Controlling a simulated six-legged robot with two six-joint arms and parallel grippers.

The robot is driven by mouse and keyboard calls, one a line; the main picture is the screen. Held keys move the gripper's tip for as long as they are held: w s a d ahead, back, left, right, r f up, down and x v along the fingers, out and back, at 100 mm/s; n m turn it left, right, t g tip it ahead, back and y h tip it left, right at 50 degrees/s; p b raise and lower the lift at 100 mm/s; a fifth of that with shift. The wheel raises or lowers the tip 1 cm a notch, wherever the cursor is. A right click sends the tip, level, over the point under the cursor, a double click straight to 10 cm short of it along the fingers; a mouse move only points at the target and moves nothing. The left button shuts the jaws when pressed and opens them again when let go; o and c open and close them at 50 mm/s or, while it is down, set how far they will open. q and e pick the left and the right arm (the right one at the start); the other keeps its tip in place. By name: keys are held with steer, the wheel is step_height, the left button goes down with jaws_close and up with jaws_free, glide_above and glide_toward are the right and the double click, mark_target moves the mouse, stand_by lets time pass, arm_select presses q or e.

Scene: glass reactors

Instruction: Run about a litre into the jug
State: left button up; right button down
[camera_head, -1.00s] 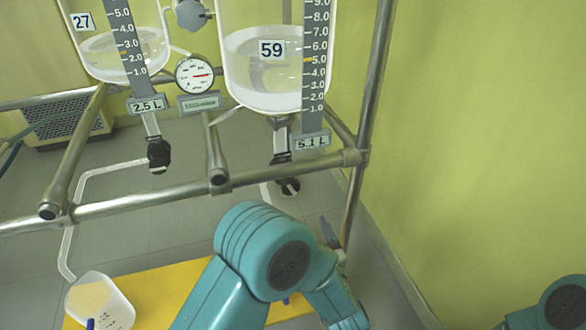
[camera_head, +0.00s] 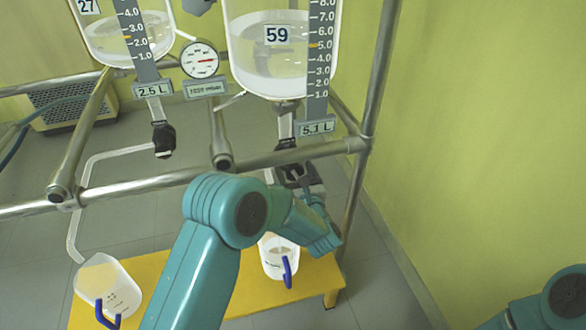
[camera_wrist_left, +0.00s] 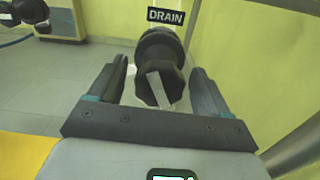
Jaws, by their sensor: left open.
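A glass reactor marked 59 (camera_head: 268,75) holds clear liquid; its display (camera_head: 317,128) reads 5.1 L. Its drain valve has a dark knob (camera_wrist_left: 162,86) with a pale bar running nearly up and down, under a DRAIN label (camera_wrist_left: 165,16). My left gripper (camera_wrist_left: 158,76) is open, with one finger on each side of the knob; contact cannot be told. In the head view the left gripper (camera_head: 300,178) partly hides the valve. A white jug with a blue handle (camera_head: 279,258) stands below, partly behind my left arm. My right gripper is out of view.
A reactor marked 27 (camera_head: 125,42), displaying 2.5 L, has a bent outlet pipe above a second jug (camera_head: 107,288). Both jugs stand on a yellow platform (camera_head: 232,297). Metal frame rails (camera_head: 140,187) cross near my left arm. A yellow-green wall is at the right.

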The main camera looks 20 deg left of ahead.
arm_select(q)
steer(key=shift+x, duration=0.95)
steer(key=c, duration=1)
